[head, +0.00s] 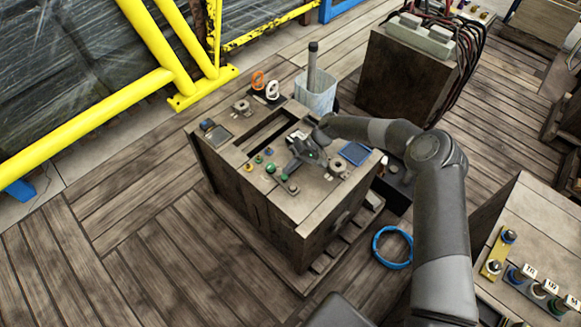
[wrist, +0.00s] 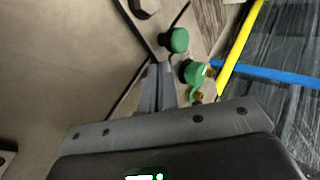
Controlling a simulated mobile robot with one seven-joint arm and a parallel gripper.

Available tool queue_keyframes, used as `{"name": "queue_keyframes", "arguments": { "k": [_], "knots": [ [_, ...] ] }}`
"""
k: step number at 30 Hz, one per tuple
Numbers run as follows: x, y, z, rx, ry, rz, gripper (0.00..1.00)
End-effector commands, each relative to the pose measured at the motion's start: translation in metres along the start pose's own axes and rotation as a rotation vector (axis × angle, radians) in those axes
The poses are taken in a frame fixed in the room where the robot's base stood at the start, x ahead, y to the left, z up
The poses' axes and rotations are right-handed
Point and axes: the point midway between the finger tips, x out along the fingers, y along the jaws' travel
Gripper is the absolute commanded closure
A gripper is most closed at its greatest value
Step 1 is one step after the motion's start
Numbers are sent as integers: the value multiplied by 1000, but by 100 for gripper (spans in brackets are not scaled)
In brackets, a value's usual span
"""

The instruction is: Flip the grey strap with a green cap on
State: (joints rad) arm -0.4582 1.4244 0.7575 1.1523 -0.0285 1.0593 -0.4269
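My gripper (head: 291,172) is low over the top of a wooden box (head: 320,207), among small knobs and buttons. In the wrist view its two grey fingers (wrist: 158,70) lie side by side with no clear gap, and nothing shows held between them. A round green cap (wrist: 179,40) is just beyond the fingertips, apart from them. A second green piece (wrist: 194,73) with brass-coloured parts is to the right of the fingers. In the head view a green cap (head: 271,168) shows left of the gripper. I cannot make out a grey strap; the gripper hides part of the panel.
On the box top are a long dark slot (head: 268,133), a blue-framed panel (head: 355,153) and orange and white rings (head: 265,86) at the back edge. A bucket (head: 316,96) stands behind. A blue hoop (head: 392,247) lies on the floor; yellow rails (head: 90,120) stand left.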

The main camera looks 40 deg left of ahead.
Motion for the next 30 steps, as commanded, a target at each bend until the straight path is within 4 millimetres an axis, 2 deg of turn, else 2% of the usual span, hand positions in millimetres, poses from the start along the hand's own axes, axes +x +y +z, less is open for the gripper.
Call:
{"name": "queue_keyframes", "arguments": {
  "k": [5, 11, 13, 15, 21, 25, 30],
  "knots": [
    [-2, 3, -1, 1, 1, 0, 100],
    [-20, 20, -9, 1, 3, 1, 100],
    [-29, 29, -12, 2, 3, 1, 100],
    [-49, 26, -17, 0, 4, 3, 100],
    [-93, 25, -26, -1, 3, 2, 100],
    [-112, 25, -29, 0, 1, 1, 100],
    [-124, 24, -31, 0, 0, 1, 100]
  ]
}}
